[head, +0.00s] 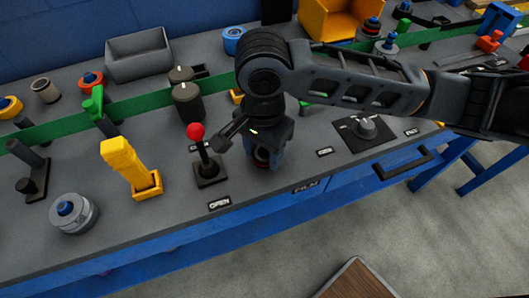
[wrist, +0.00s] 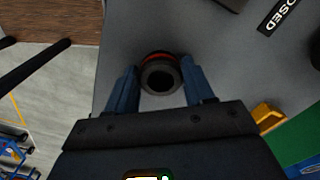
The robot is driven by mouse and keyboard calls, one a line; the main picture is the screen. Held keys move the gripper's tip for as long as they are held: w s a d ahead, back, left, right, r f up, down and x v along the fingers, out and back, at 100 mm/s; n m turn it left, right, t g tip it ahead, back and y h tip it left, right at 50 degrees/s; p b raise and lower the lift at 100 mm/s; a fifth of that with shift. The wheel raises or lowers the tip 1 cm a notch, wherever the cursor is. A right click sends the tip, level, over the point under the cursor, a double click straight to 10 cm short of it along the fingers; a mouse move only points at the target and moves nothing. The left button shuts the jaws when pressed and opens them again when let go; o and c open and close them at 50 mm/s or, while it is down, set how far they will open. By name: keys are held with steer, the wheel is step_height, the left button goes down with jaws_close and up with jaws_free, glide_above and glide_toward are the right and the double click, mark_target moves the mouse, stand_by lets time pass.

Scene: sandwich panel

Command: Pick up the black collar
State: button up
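The black collar (wrist: 160,66) shows in the wrist view as a dark ring with a hole in its middle. A red ring shows just behind its far edge. My gripper (wrist: 159,80) points down over it, with one blue finger on each side. The fingers are apart, and a narrow gap shows between each finger and the collar. In the head view my gripper (head: 264,152) is low over the panel's front edge, and the collar (head: 262,154) is mostly hidden behind the fingers.
A black lever with a red knob (head: 195,131) stands close left of my gripper. A yellow lever (head: 122,160) is farther left. A black rotary knob (head: 364,128) is to the right, and dark cylindrical knobs (head: 187,103) stand behind. The panel's front edge is near.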

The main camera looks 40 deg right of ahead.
steer(key=c, duration=0.6)
steer(key=shift+r, duration=0.15)
steer(key=shift+r, duration=0.6)
steer(key=r, duration=0.3)
steer(key=shift+s+d, duration=0.15)
steer(key=shift+d, duration=0.1)
steer(key=s+d+r, duration=0.6)
steer(key=d, duration=0.3)
steer(key=shift+s+r, duration=0.2)
steer(key=shift+r, duration=0.1)
